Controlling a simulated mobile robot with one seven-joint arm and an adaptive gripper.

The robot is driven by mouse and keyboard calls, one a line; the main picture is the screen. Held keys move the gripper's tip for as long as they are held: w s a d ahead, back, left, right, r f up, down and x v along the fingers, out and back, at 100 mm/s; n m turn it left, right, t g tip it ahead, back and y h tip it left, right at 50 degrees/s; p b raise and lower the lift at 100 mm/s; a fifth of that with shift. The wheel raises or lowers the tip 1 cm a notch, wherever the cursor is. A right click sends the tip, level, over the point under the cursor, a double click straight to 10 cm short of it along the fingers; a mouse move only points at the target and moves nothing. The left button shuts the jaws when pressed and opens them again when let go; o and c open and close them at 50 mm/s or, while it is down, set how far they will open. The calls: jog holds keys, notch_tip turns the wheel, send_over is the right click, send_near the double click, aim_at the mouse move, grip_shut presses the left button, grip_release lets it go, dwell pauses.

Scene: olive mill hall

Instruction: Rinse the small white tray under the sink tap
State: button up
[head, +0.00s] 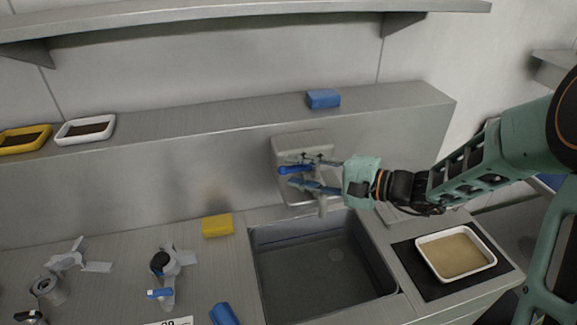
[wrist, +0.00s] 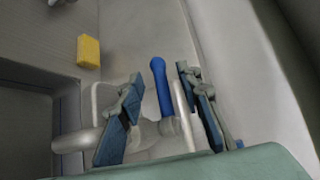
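A white tray (head: 421,246) with a tan layer inside lies on a black mat (head: 436,285) right of the sink basin (head: 262,290). A smaller-looking white tray (head: 62,136) with dark contents is on the back ledge at left. The tap's blue lever (head: 290,169) sticks out from the wall unit (head: 290,146) above the basin. The metal spout (head: 322,206) points down; I see no water. My gripper (head: 316,173) is open at the lever. In the wrist view, the lever (wrist: 160,88) stands between the two open fingers (wrist: 160,80), with gaps on both sides.
A yellow tray (head: 8,149) is at the ledge's left end. A blue block (head: 323,99) is on the ledge; a yellow block (head: 217,226) is left of the basin.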

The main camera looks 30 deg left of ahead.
jog(key=shift+x, duration=1.5)
jog(key=shift+c, duration=0.3)
grip_shut()
